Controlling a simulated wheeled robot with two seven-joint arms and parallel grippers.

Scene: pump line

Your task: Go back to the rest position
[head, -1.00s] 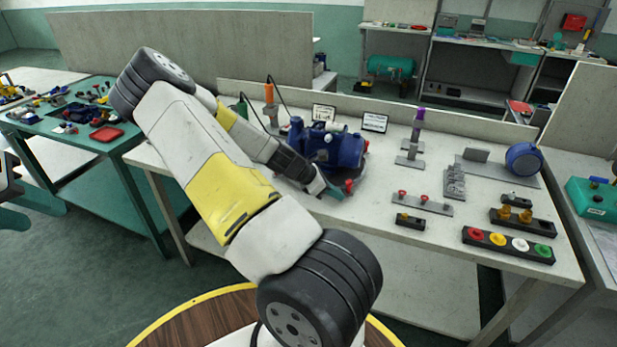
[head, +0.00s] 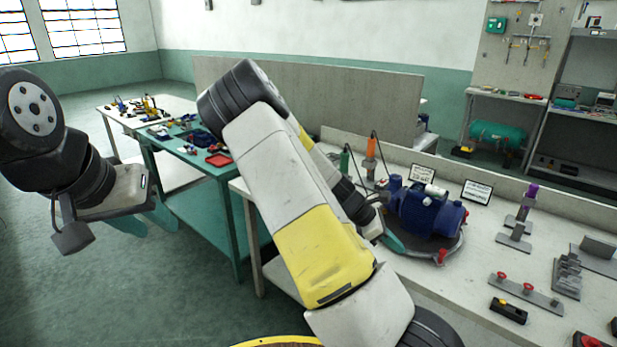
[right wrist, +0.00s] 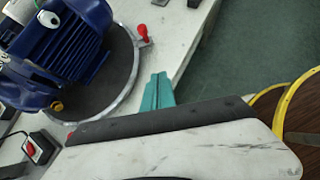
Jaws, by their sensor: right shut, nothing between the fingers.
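My right gripper (head: 392,241) is at the front left edge of the blue pump (head: 425,212) on its round dark base, in the head view. In the right wrist view its teal fingers (right wrist: 157,93) are together with nothing between them. There the pump (right wrist: 60,45) is at upper left, and the fingertips are apart from its red knob (right wrist: 142,31). My left gripper (head: 145,217) hangs at the left of the head view, over the floor and away from the benches. Its teal fingers are seen at an angle, so their gap is unclear. I see nothing held in it.
The pale workbench (head: 482,275) carries red-knobbed plates (head: 525,291), a yellow-button box (head: 508,310) and two signs. A green table (head: 180,158) with tools and a red tray (head: 218,159) stands left of my right arm. The floor at left is open.

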